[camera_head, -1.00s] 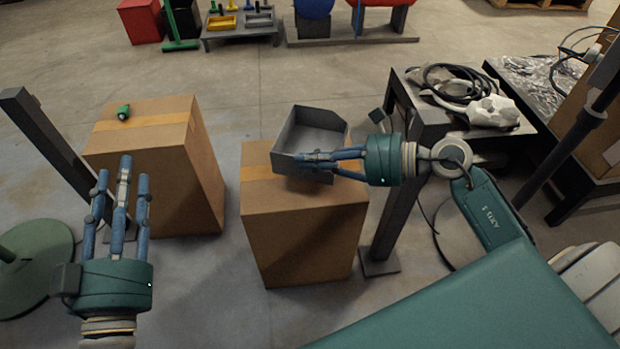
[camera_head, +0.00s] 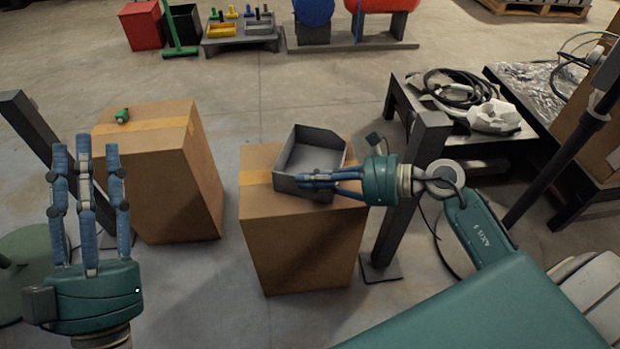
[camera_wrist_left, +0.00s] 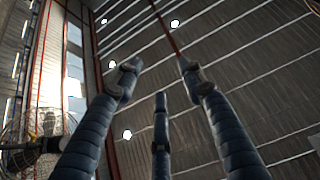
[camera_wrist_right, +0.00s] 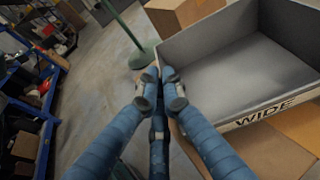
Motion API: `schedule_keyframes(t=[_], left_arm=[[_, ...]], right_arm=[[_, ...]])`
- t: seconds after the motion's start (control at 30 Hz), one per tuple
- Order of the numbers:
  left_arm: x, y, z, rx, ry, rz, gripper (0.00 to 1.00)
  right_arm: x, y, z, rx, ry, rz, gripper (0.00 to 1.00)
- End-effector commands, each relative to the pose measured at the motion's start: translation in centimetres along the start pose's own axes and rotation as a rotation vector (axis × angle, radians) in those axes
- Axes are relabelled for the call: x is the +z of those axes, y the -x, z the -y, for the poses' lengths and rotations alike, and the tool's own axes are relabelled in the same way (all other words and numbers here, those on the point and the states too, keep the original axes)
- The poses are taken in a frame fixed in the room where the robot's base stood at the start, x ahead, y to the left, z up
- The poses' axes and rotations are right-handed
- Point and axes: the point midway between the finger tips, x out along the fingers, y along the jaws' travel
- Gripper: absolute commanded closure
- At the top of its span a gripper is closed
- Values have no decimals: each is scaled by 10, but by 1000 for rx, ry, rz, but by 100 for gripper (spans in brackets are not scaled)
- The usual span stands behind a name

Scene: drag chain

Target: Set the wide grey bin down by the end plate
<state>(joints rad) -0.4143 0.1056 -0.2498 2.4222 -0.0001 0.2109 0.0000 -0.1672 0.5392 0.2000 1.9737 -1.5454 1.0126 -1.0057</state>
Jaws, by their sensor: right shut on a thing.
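The wide grey bin (camera_head: 322,143) is an open box over the top of the middle carton (camera_head: 300,240). I cannot tell whether its base touches the carton. My right gripper (camera_head: 305,179) is shut on the near wall of the bin. In the right wrist view the bin (camera_wrist_right: 245,60) shows the word WIDE on its outer side, with the fingers closed at its left corner. My left gripper (camera_head: 84,150) is raised, open and empty, with its fingers pointing up. I cannot make out which thing is the end plate.
A left carton (camera_head: 155,170) carries a small green part (camera_head: 122,116). A dark post (camera_head: 408,190) stands just right of the middle carton. A table (camera_head: 440,118) with cables is beyond it. A low stand with small trays (camera_head: 222,28) is at the back.

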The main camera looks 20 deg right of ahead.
Motion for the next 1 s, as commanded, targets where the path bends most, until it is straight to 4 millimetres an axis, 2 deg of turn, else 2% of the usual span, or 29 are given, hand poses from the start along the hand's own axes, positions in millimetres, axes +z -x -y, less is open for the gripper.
schedule_keyframes(t=[0.43, 0.47, 0.53, 0.9, 1.0], left_arm=[[-12, 2, -1, 1, 1, -55, 60], [-13, 2, -1, 1, 1, -60, 60], [-14, 1, -1, 2, 2, -62, 60], [-13, -1, -1, 3, 2, -54, 60], [2, -2, -1, 0, 2, 14, 60]], right_arm=[[-2, -1, 0, -1, 1, 1, 100], [-2, -1, 0, 0, 0, 0, 89], [-2, -1, 0, 0, 0, 0, 76], [-1, 0, 0, 0, 0, 0, 76], [2, 1, 0, 0, 0, 0, 76]])
